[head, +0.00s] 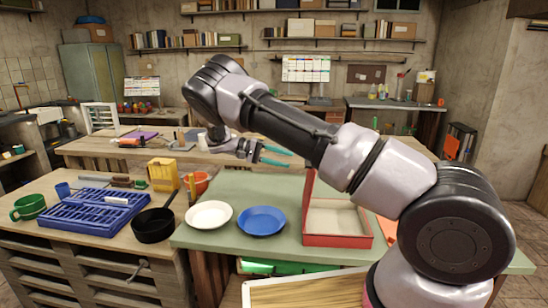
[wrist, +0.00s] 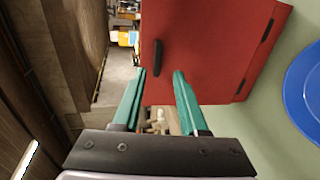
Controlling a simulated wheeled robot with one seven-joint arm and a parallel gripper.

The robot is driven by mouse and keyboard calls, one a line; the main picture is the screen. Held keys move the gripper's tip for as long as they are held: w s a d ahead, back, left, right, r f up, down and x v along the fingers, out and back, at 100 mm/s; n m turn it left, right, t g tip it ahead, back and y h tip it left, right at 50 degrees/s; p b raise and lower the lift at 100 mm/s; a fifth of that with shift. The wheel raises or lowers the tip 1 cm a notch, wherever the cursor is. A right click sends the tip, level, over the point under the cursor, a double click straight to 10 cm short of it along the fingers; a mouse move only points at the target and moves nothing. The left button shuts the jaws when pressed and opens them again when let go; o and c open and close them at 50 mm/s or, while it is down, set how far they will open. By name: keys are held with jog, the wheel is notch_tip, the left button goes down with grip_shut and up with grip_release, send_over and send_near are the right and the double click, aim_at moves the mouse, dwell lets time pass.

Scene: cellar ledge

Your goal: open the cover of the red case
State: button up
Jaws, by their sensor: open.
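The red case (head: 338,240) sits on the green tabletop, its pale inside showing in the head view. Its red cover (head: 308,195) stands raised along the case's left side, partly hidden by my arm. In the wrist view the red cover (wrist: 215,40) shows a flat face with a dark handle (wrist: 157,57) near one edge and two dark hinges near the opposite edge. My gripper (head: 282,157) is open and empty, up and to the left of the cover in the head view. In the wrist view my teal fingers (wrist: 159,75) are apart, their tips overlapping the handle edge of the cover; contact cannot be told.
A blue plate (head: 262,221) and a white plate (head: 209,215) lie left of the case. Bare green tabletop (head: 245,186) lies behind the plates.

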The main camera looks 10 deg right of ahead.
jog(key=shift+v, duration=2.15)
jog(key=s+d+r+y, duration=0.4)
jog(key=d+r+y, duration=0.1)
jog(key=d+r, duration=0.2)
jog(key=s+d+r+y, duration=0.4)
jog(key=d+r+y, duration=0.2)
jog(key=r, duration=0.1)
jog(key=s+r+t+y, duration=0.3)
jog(key=s+r+t, duration=0.2)
jog(key=s, duration=0.6)
jog(key=s+r+m+t+y, duration=0.1)
jog(key=s+r+t, duration=0.4)
jog(key=s, duration=0.7)
notch_tip(320, 180, up, 2)
jog(key=shift+d+r+t+y, duration=0.15)
jog(key=shift+t+y, duration=0.25)
jog(key=shift+y, duration=0.5)
